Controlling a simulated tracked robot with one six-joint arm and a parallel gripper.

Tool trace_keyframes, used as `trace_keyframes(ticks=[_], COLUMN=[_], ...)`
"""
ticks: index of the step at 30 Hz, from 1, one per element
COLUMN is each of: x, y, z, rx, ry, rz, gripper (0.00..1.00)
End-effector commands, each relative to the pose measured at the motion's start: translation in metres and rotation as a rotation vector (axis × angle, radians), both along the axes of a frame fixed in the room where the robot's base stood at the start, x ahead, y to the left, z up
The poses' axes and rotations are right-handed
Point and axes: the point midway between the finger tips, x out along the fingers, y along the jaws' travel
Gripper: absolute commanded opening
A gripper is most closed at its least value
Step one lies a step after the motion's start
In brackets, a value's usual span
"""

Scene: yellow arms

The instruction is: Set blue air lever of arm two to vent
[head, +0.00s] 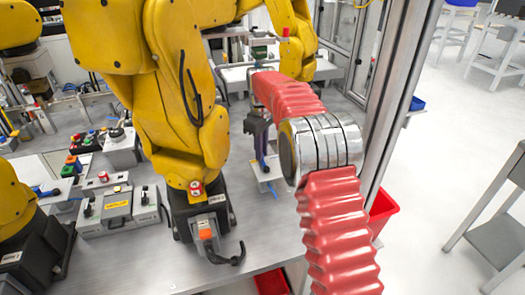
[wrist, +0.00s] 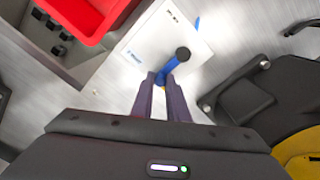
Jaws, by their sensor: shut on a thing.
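The blue lever (wrist: 168,68) has a black round knob and stands on a white box (wrist: 140,38) with small printed labels. My gripper (wrist: 161,82) has its two purple fingers closed around the lower part of the lever, with the knob showing past the fingertips. In the head view my gripper (head: 262,158) points down at the white box (head: 268,183), right of the middle yellow arm (head: 190,110). The lever is mostly hidden there behind the fingers. The printed words are too small to read, so the lever's marked position cannot be told.
In the wrist view a red bin (wrist: 85,18) lies upper left and a black arm base (wrist: 260,100) stands close on the right. A grey control box (head: 118,208) sits left of the yellow arm. A metal frame post (head: 400,90) rises right of my arm.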

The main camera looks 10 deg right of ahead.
Motion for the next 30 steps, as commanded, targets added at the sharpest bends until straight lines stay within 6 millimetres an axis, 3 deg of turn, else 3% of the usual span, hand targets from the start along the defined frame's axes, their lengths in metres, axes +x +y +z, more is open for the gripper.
trace_keyframes(ticks=[3,4,12,22,30], x=[0.001,0.001,0.000,0.001,0.002], y=[0.000,0.000,0.000,0.000,0.000], z=[0.001,0.001,0.000,0.005,0.036], rx=[0.000,0.000,0.000,0.001,0.000], ry=[-0.004,-0.004,-0.001,-0.002,-0.004], rz=[-0.001,-0.001,-0.001,-0.002,-0.002], gripper=[0.00,0.15,0.33,0.33,0.33])
